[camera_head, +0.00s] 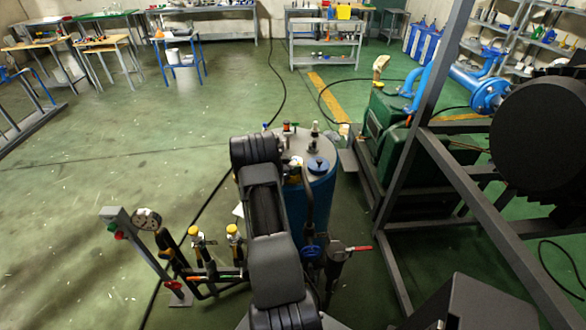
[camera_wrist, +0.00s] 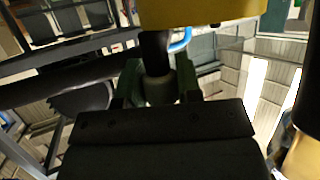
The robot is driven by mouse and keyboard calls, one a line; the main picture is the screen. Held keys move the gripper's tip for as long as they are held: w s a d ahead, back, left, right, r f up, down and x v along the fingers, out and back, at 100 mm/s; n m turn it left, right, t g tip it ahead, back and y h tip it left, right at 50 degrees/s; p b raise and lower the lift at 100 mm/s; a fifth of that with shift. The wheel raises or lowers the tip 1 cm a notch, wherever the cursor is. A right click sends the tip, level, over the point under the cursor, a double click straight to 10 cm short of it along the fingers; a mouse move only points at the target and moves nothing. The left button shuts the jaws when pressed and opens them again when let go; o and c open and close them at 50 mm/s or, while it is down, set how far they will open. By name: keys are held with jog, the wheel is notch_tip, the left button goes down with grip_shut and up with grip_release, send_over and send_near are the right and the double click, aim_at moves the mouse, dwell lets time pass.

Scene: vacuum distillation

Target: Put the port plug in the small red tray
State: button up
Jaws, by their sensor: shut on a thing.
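In the wrist view my gripper (camera_wrist: 158,88) is shut on a dark grey, rounded piece with a black upper part, which appears to be the port plug (camera_wrist: 160,90). Its lower end is hidden behind the gripper's black body. A broad yellow part (camera_wrist: 205,10) is close above it; I cannot tell whether they touch. In the head view my black arm covers the middle, and neither gripper nor plug can be made out. I cannot pick out the small red tray in either view.
A blue tank (camera_head: 318,205) with a grey lid stands behind my arm. Yellow-topped valves (camera_head: 234,232) and a gauge (camera_head: 147,218) on pipework stand to the left. A dark metal frame (camera_head: 455,170) and green machine (camera_head: 385,120) are to the right. Green floor at left is open.

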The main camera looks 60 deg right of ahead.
aim_at(293, 163)
jog(key=shift+r, duration=0.5)
jog(key=shift+a+r+b, duration=0.2)
jog(key=shift+r+b, duration=0.35)
jog(key=shift+r, duration=0.7)
jog(key=s+a+r+b, duration=0.4)
jog(key=a+r, duration=0.5)
jog(key=a, duration=0.4)
jog(key=shift+r+b, duration=0.15)
jog(key=shift+b, duration=0.25)
